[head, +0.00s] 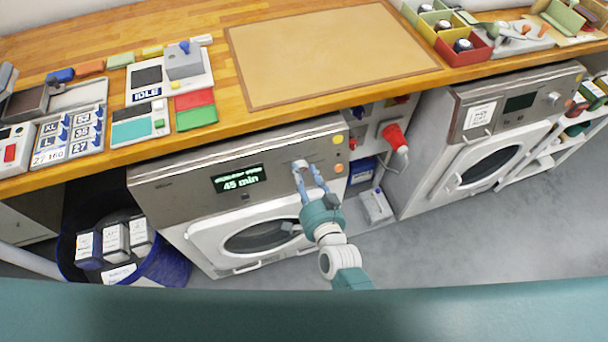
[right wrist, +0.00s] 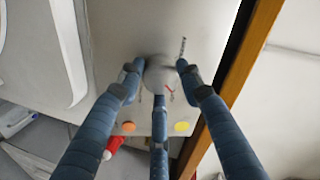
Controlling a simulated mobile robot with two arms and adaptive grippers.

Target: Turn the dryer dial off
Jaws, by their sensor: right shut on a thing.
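The dryer (head: 190,182) is the grey machine under the counter, with a green-lit display (head: 239,179) reading 45 min. Its round dial (head: 300,164) is on the panel right of the display. My right gripper (head: 309,172) reaches the panel with its blue fingers closed around the dial. In the right wrist view the fingers surround the pale dial (right wrist: 159,72), which has a small red mark. The fingers partly hide the dial, so its exact setting is unclear. My left gripper is not in view.
Orange and yellow buttons (head: 338,139) sit at the panel's right end. A red plug-like part (head: 394,137) sticks out right of the dryer. A second machine (head: 432,125) stands further right. A blue bin (head: 165,262) is at left. The wooden counter (head: 290,112) overhangs the panel.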

